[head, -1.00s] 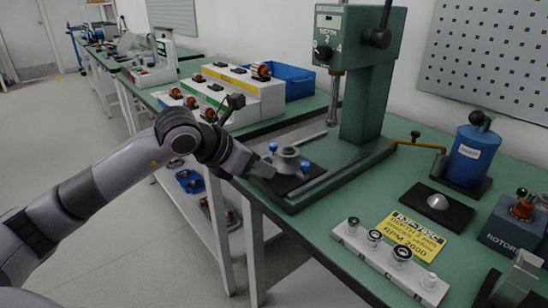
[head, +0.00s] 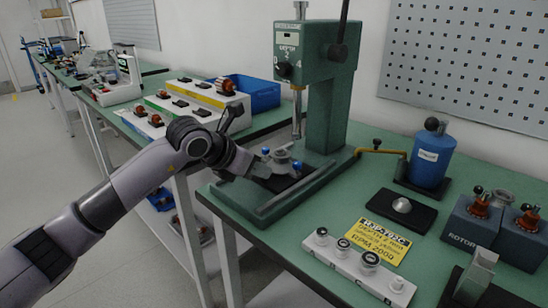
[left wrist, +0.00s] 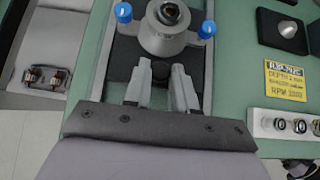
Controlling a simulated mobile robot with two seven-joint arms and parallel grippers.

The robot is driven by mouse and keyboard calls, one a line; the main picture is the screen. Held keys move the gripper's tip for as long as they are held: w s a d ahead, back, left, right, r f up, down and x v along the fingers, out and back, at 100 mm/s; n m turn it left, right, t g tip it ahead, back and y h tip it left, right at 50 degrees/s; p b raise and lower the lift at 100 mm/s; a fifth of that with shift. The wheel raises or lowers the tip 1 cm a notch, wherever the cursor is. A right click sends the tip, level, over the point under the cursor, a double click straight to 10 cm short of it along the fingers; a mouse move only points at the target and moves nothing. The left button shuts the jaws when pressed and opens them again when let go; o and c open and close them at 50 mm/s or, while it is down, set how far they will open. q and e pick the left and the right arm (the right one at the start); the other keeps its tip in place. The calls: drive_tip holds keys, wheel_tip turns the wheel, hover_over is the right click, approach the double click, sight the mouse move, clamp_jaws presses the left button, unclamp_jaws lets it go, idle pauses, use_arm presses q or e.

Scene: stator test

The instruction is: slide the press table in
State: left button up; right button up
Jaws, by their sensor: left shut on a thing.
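The green press (head: 322,100) stands on the bench with its ram (head: 297,115) pointing down. Its black sliding table (head: 283,182) lies between the rails of the press base and carries a grey round fixture (head: 282,157) with two blue knobs. The fixture is close to the ram but appears slightly in front of it. My left gripper (head: 258,172) is at the table's front edge. In the left wrist view, its fingers (left wrist: 160,84) are shut on a small dark knob (left wrist: 160,68) at the table's front, mostly hidden between them. My right gripper is out of view.
A blue bottle (head: 431,158), a black pad with a metal dome (head: 402,206), a yellow sign (head: 371,241) and a white gauge block (head: 357,269) stand right of the press. A stepped rack (head: 205,98) and blue bin (head: 252,93) are behind left.

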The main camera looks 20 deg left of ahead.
sight(273, 158)
use_arm(q)
drive_tip(key=shift+w+d, duration=0.35)
drive_tip(key=shift+w, duration=0.55)
drive_tip(key=shift+w+d, duration=0.4)
drive_tip(key=shift+w, duration=0.45)
drive_tip(key=shift+w+d, duration=0.35)
drive_tip(key=shift+w, duration=0.55)
drive_tip(key=o, duration=0.5)
drive_tip(key=shift+p+v, duration=0.7)
drive_tip(key=shift+v, duration=0.8)
drive_tip(key=shift+p+v, duration=0.4)
drive_tip(key=shift+v, duration=1.15)
drive_tip(key=shift+s, duration=0.1)
